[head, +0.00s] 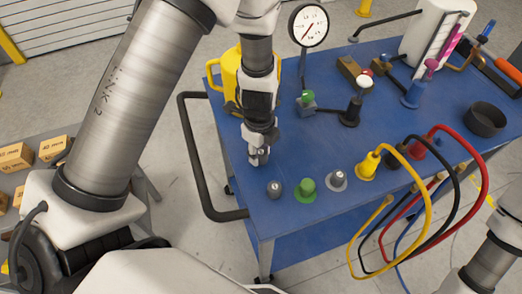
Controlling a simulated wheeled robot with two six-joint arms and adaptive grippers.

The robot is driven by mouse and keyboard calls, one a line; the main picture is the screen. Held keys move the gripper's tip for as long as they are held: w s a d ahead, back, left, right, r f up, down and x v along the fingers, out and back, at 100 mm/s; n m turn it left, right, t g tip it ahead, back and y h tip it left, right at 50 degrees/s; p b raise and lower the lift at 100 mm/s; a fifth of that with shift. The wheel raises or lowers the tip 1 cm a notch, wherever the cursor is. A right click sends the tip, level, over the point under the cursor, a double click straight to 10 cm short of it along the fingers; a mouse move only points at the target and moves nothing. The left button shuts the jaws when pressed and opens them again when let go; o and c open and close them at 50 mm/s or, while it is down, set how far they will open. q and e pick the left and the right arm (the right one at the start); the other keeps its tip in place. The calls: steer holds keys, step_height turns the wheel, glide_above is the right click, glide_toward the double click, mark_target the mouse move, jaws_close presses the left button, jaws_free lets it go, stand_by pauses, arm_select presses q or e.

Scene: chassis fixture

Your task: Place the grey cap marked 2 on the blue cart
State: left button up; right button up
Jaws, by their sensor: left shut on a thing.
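The blue cart (312,150) stands in the middle and right of the head view. My left gripper (260,155) points down over the cart's left front part. It is shut on a small grey cap, mostly hidden between the fingers; no number can be read. I cannot tell whether this cap touches the cart top. Another dark grey cap (275,189) stands upright on the cart just in front of the gripper. A green cap (307,190) and a lighter grey cap (337,180) stand to its right. My right gripper is out of view.
A yellow container (232,80) stands behind my left gripper, with a dial gauge (308,25) farther back. Yellow, black and red cables (425,215) loop over the cart's front edge. A black handle (185,150) sticks out left. A black ring (485,119) lies at right.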

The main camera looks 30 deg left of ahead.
mark_target(259, 150)
arm_select(q)
steer(key=shift+a+f, duration=0.15)
steer(key=shift+f, duration=0.5)
steer(key=shift+f, duration=0.1)
steer(key=o, duration=0.8)
steer(key=shift+c, duration=0.2)
step_height(259, 150, up, 12)
steer(key=b, duration=0.1)
steer(key=shift+r, duration=0.2)
